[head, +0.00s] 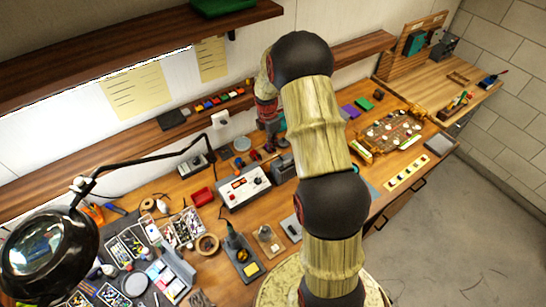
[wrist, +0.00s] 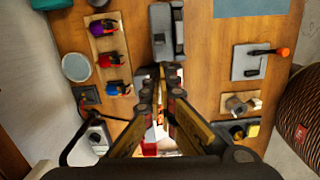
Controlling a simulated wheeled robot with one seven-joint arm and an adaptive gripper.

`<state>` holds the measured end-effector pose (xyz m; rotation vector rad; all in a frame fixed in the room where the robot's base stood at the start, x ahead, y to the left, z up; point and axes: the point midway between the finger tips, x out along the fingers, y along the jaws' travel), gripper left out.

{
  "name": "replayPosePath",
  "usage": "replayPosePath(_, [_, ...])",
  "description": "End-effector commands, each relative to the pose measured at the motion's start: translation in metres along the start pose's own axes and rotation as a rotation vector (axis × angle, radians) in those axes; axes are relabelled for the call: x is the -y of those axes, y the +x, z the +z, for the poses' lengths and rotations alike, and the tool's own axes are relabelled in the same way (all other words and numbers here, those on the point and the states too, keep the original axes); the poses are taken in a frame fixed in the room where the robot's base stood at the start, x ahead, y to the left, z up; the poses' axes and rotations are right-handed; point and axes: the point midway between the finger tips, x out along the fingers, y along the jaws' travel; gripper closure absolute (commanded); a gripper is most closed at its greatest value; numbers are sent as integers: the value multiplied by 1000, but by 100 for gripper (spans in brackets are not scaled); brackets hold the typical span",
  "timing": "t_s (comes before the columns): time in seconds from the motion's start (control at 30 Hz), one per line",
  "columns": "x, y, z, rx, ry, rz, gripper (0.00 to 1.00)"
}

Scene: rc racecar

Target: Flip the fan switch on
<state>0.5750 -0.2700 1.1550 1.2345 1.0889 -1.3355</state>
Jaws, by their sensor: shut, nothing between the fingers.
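My gripper shows in the wrist view (wrist: 160,82), shut and empty, its fingers pointing over the workbench. Beyond its tips stands a grey upright device (wrist: 164,32), which may be the fan unit. It also shows in the head view (head: 284,168), beside my arm. I cannot make out a fan switch on it. A white and grey control box with a red display (head: 243,187) stands left of it. In the wrist view my fingers partly cover this box.
A wooden rack of colored-handled tools (wrist: 107,50) stands left of the gripper. A soldering iron stand (head: 240,252), a black magnifier lamp (head: 48,250) and small parts trays crowd the front left. A shelf (head: 120,55) overhangs the bench (head: 330,110).

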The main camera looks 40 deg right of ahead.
Motion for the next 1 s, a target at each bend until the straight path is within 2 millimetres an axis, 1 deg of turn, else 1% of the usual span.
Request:
replayPosePath(0.1, [0, 0, 0, 0, -50, 2, 100])
replayPosePath(0.2, [0, 0, 0, 0, -65, 1, 100])
replayPosePath(0.57, [0, 2, 0, -1, -64, 0, 100])
replayPosePath(0.67, [1, 11, 0, -1, -64, -2, 100])
replayPosePath(0.77, [2, 25, -1, -2, -64, -4, 100])
replayPosePath(1.0, [1, 67, 0, -2, -63, -2, 100])
